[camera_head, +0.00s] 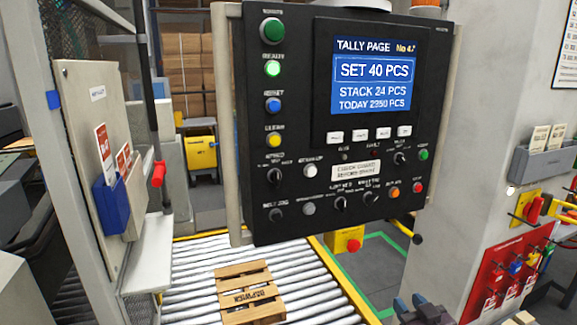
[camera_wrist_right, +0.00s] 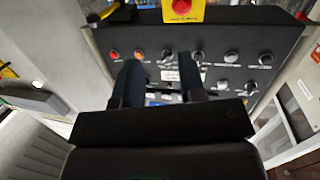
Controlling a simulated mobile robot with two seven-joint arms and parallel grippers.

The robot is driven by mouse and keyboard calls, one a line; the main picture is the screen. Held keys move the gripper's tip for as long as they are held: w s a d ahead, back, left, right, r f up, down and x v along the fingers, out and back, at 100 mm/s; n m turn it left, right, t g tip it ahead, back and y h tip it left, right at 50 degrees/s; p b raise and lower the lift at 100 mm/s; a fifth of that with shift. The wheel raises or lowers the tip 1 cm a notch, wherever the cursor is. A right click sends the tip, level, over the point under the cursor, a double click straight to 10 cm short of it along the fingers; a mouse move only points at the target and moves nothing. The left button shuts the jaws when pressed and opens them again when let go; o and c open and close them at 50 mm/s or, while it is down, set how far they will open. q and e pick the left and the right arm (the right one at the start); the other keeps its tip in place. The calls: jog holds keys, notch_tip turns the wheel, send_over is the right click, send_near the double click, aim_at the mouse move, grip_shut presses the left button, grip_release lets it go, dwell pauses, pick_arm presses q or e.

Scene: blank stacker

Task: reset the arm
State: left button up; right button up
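My right gripper (camera_head: 411,302) shows at the bottom edge of the head view, below and to the right of the control panel (camera_head: 290,120). In the right wrist view its two dark fingers (camera_wrist_right: 158,70) stand apart with a gap between them, and I see nothing held there. The panel's knobs and buttons (camera_wrist_right: 196,57) show beyond the fingertips, upside down. The fingers overlap part of the panel in that view; I cannot tell that they touch it. My left gripper is in neither view.
A roller conveyor (camera_head: 320,298) with a small wooden pallet (camera_head: 248,291) lies below the panel. A yellow box with a red button (camera_head: 353,245) sits beside it. A red tag board (camera_head: 500,275) hangs on the right wall. A cabinet with a blue holder (camera_head: 108,205) stands left.

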jog(key=s+f+g+h, duration=0.1)
jog(key=s+f+g, duration=0.1)
jog(key=s+f, duration=0.7)
jog(key=s+d+f+m+g+h, duration=0.1)
jog(key=s+f+g, duration=0.2)
jog(key=s+f, duration=0.7)
jog(key=s, duration=0.7)
jog(key=shift+m+h, duration=0.3)
jog(key=shift+h, duration=0.1)
